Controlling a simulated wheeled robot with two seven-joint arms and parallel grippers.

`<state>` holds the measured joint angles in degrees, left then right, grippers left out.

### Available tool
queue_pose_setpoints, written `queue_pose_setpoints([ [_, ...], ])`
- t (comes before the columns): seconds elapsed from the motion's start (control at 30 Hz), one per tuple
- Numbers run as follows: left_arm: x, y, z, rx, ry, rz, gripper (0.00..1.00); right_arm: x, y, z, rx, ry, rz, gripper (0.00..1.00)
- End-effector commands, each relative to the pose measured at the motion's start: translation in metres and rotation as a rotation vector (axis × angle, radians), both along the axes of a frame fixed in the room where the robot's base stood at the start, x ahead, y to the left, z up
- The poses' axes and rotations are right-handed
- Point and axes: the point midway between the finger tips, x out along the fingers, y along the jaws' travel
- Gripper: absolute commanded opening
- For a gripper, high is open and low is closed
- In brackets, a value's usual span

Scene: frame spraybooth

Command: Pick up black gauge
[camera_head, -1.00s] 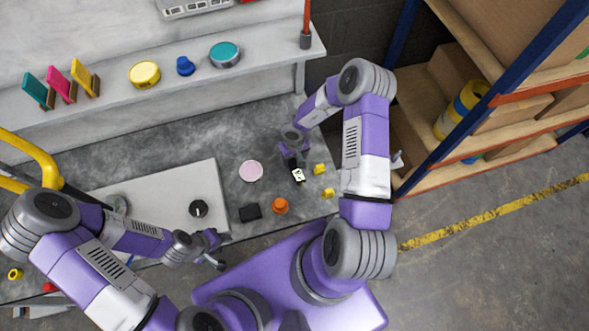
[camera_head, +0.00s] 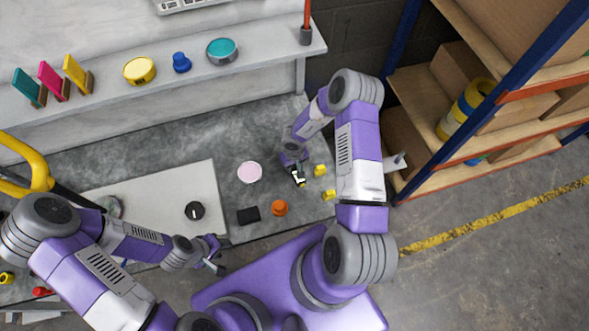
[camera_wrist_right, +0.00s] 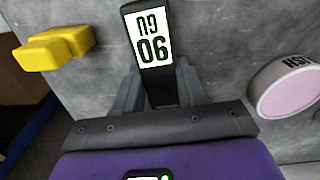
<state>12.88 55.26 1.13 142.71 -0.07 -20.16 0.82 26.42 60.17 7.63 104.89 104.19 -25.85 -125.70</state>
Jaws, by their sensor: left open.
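My left gripper (camera_head: 213,253) is open and empty at the bench's front edge, near the white board.
A dark round dial (camera_head: 194,211) sits on the white board (camera_head: 160,195). A shelf rack (camera_head: 500,170) stands at the right.

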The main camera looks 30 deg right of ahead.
Motion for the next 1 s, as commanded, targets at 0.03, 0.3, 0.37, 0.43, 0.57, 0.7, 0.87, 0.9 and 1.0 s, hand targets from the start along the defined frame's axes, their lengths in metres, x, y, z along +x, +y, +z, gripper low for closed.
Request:
queue_pose_setpoints([
  [0.03,0.0,0.0,0.0,0.0,0.0,0.0,0.43,0.0,0.0,0.0,0.0,0.0,0.0,0.3],
  [0.3,0.0,0.0,0.0,0.0,0.0,0.0,0.43,0.0,0.0,0.0,0.0,0.0,0.0,0.0],
  [0.37,0.0,0.0,0.0,0.0,0.0,0.0,0.43,0.0,0.0,0.0,0.0,0.0,0.0,0.0],
  [0.43,0.0,0.0,0.001,0.0,0.0,0.0,0.43,0.0,0.0,0.002,0.0,0.0,0.0,0.0],
  [0.57,0.0,0.0,0.009,0.0,0.0,0.0,0.43,0.0,0.0,0.016,0.002,-0.001,-0.001,0.0],
  [0.7,0.0,0.0,0.024,0.0,0.0,0.0,0.43,0.001,0.0,0.046,0.001,-0.002,-0.001,0.0],
  [0.87,0.0,0.0,0.038,0.0,0.0,0.0,0.43,0.001,-0.001,0.078,0.0,-0.002,-0.002,0.0],
  [0.9,0.0,0.0,0.041,0.0,0.0,0.0,0.43,0.0,-0.001,0.084,0.0,-0.001,-0.001,0.0],
  [1.0,0.0,0.0,0.046,0.0,0.0,0.0,0.43,0.0,0.0,0.095,0.001,-0.001,0.0,0.0],
])
